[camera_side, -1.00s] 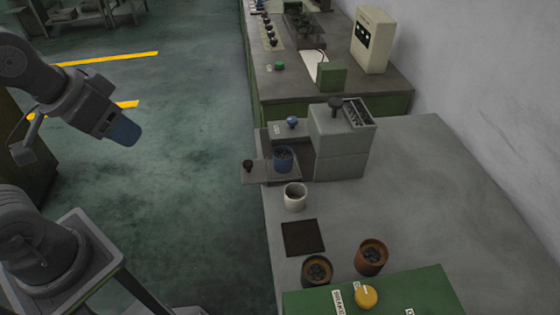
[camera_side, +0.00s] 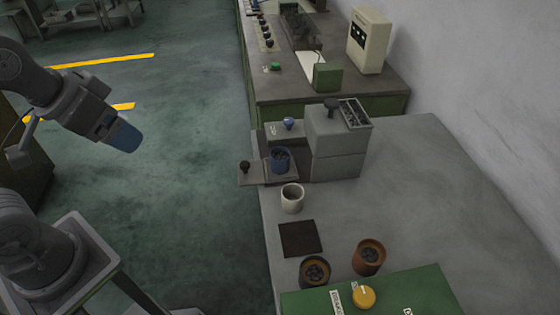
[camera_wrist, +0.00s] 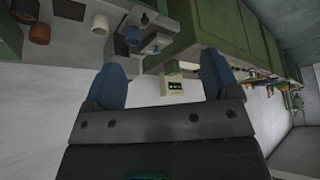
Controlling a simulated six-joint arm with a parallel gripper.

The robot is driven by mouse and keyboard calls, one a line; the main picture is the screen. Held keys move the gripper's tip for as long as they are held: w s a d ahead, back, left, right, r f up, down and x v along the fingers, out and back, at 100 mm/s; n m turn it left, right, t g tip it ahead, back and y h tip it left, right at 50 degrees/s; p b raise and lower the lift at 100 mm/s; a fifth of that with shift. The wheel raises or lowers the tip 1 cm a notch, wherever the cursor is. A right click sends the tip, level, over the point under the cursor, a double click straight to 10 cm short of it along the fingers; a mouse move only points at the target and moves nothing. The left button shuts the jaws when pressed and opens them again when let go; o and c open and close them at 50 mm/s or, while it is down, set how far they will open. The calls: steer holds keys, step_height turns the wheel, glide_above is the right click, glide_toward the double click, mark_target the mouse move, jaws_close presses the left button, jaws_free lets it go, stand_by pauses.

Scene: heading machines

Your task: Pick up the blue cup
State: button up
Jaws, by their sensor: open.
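The blue cup (camera_side: 280,159) stands upright on the small ledge at the front of the grey machine and holds dark pieces. It also shows small in the wrist view (camera_wrist: 133,36). My gripper (camera_side: 126,138) is at the left in the side view, over the floor, well away from the cup and the bench. In the wrist view my gripper (camera_wrist: 160,78) shows two blue fingers wide apart with nothing between them.
A white cup (camera_side: 292,198) stands near the blue cup. A dark square pad (camera_side: 300,238) and two brown cups (camera_side: 315,270) (camera_side: 368,256) lie farther forward. The grey machine (camera_side: 337,140) rises beside the blue cup. A green panel with a yellow knob (camera_side: 364,297) is at the front.

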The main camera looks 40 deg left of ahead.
steer(key=n+g+y, duration=0.1)
steer(key=n+g, duration=0.4)
steer(key=n, duration=0.8)
glide_above(280, 157)
steer(key=s+d, duration=0.3)
step_height(280, 157, down, 8)
steer(key=shift+n, duration=0.3)
steer(key=f, duration=0.4)
steer(key=w+a+f, duration=0.1)
steer(key=f, duration=0.9)
steer(key=shift+w+a, duration=0.15)
steer(key=shift+a, duration=0.25)
steer(key=shift+r, duration=0.1)
steer(key=shift+c, duration=0.2)
steer(key=c, duration=1)
